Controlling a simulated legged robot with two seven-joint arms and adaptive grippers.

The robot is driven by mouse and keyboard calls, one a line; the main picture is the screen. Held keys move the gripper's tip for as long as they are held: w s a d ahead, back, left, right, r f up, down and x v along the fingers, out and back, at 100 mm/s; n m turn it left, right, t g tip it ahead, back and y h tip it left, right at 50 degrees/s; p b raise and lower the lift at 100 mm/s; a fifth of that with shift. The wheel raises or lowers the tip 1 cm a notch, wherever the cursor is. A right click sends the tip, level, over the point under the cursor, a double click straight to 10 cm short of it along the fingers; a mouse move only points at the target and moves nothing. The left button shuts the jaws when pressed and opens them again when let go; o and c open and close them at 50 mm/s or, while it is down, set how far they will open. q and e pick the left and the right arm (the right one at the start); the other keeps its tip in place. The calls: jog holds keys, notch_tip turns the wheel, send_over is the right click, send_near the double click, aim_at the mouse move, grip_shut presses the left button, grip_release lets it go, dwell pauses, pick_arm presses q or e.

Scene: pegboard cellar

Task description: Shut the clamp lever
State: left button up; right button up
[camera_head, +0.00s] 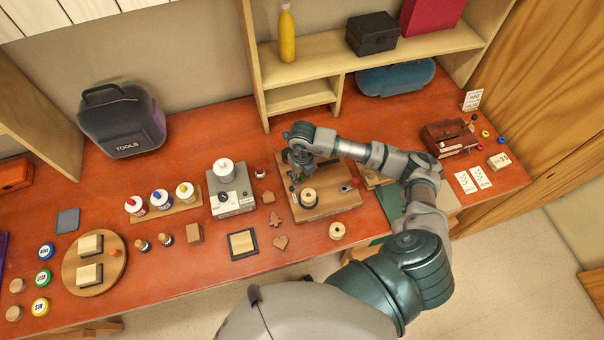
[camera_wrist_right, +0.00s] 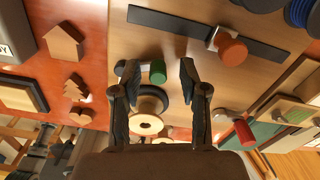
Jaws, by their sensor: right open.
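A wooden board (camera_head: 330,206) lies on the red bench, with lever fittings on it. A green-handled metal lever (camera_wrist_right: 157,72) shows in the right wrist view; a red-handled lever (camera_wrist_right: 243,130) is near the board's edge and also shows in the head view (camera_head: 349,186). An orange knob (camera_wrist_right: 231,50) stands by a dark bar. I cannot tell from the labels which is the clamp lever. My right gripper (camera_head: 297,176) is over the board, open, with the green handle appearing between its fingertips (camera_wrist_right: 156,68); contact is unclear. My left gripper is not in view.
A pale spool (camera_head: 309,196) stands on the board close to my gripper. A grey device (camera_head: 231,190) and small wooden shapes (camera_head: 280,243) lie left of the board. A shelf (camera_head: 340,65) stands behind. Free bench lies around the back left.

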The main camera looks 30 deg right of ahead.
jog(key=shift+a, duration=0.1)
grip_shut()
jog(key=m, duration=0.1)
jog(key=s+m, duration=0.1)
jog(key=m, duration=0.2)
jog(key=shift+s, duration=0.25)
jog(key=shift+s+a+m+b, duration=0.1)
jog(key=shift+s+m+b, duration=0.35)
jog(key=shift+m, duration=1.05)
jog(key=shift+s, duration=0.15)
grip_release()
